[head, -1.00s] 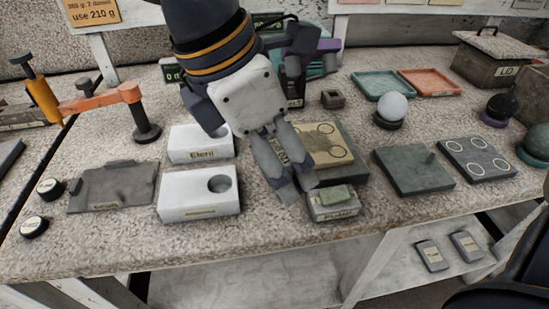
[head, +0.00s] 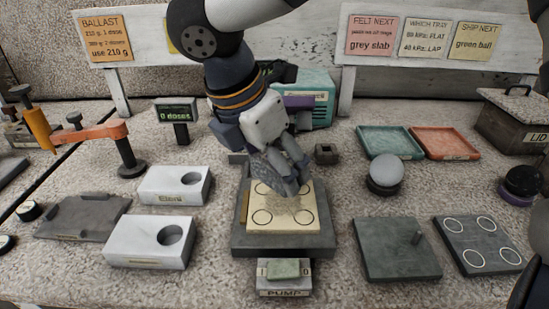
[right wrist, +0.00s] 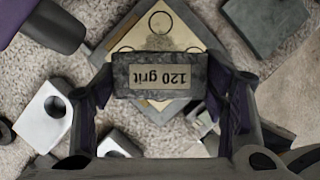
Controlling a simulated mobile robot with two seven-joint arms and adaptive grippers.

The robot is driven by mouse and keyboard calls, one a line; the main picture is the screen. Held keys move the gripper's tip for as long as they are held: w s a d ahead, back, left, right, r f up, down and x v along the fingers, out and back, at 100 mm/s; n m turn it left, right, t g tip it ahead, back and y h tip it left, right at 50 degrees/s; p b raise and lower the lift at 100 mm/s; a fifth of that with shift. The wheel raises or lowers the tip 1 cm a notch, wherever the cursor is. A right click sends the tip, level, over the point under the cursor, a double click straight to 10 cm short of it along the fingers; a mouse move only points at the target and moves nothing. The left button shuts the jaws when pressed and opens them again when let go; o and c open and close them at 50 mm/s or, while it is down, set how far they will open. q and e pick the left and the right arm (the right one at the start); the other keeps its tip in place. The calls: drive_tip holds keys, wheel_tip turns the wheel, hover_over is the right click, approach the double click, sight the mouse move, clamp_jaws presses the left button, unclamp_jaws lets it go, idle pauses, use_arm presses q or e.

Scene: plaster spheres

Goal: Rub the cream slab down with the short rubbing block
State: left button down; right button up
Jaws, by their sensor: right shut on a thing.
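The cream slab (head: 252,226), marked with several dark circles, lies on a dark grey base (head: 325,242) at the middle of the bench. It also shows in the right wrist view (right wrist: 188,38). My right gripper (head: 285,182) is above the slab's far half, shut on a dark grey rubbing block (right wrist: 160,60). The block's label reads "120 grit", upside down in the wrist view. The block covers part of the slab, and I cannot tell whether it touches it. My left gripper is not in view.
White blocks with round holes (head: 150,243) are to the left. A grey slab with a peg (head: 397,250) is to the right.

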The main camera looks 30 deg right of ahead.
sight(268, 185)
drive_tip(key=shift+f, duration=2.65)
drive_tip(key=shift+f, duration=0.4)
